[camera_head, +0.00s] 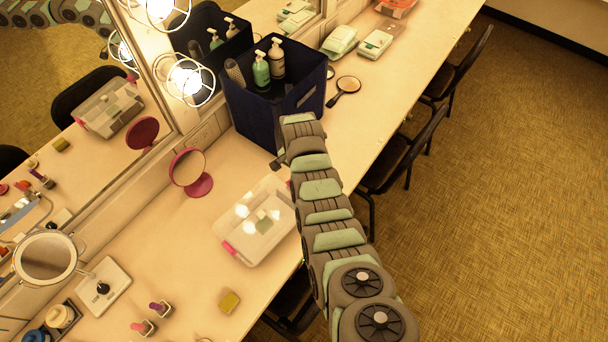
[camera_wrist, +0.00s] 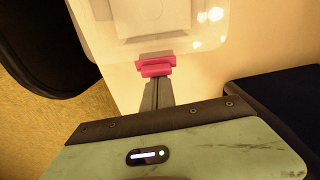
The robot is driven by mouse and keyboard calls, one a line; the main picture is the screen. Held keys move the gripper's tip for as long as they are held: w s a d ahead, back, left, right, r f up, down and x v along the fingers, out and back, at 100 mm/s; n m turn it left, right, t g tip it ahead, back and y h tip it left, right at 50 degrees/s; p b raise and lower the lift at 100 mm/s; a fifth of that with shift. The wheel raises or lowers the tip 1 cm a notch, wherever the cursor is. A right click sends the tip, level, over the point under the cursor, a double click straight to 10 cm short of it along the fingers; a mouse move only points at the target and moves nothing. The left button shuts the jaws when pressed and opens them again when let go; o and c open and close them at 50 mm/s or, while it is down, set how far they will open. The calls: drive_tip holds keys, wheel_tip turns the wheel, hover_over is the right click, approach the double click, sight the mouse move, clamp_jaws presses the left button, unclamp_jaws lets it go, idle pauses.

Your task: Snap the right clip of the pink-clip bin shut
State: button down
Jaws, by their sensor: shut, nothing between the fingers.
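The pink-clip bin (camera_head: 252,232) is a clear, lidded box on the counter with pale items inside. Its left pink clip (camera_head: 230,249) shows in the head view, while my arm hides the right end. In the wrist view the bin (camera_wrist: 105,38) is at the top, and its right clip (camera_wrist: 155,67) sits at the near edge. That clip shows as two pink bars, and I cannot tell whether it is latched. My gripper (camera_wrist: 157,84) is shut and empty, its fingertips right at the clip's near bar. Whether they touch is unclear.
A navy caddy (camera_head: 248,112) with pump bottles stands close behind my arm's end, and it also shows at the wrist view's right (camera_wrist: 285,105). A pink round mirror (camera_head: 189,171) stands left of the bin. A yellow sponge (camera_head: 229,301) lies in front. Dark chairs (camera_head: 400,155) line the counter edge.

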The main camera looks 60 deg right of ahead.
wheel_tip(320, 180, up, 6)
drive_tip(key=shift+s+d+f+p, duration=0.1)
drive_tip(key=shift+d+p, duration=0.05)
drive_tip(key=shift+p, duration=0.3)
idle(0.6)
idle(0.3)
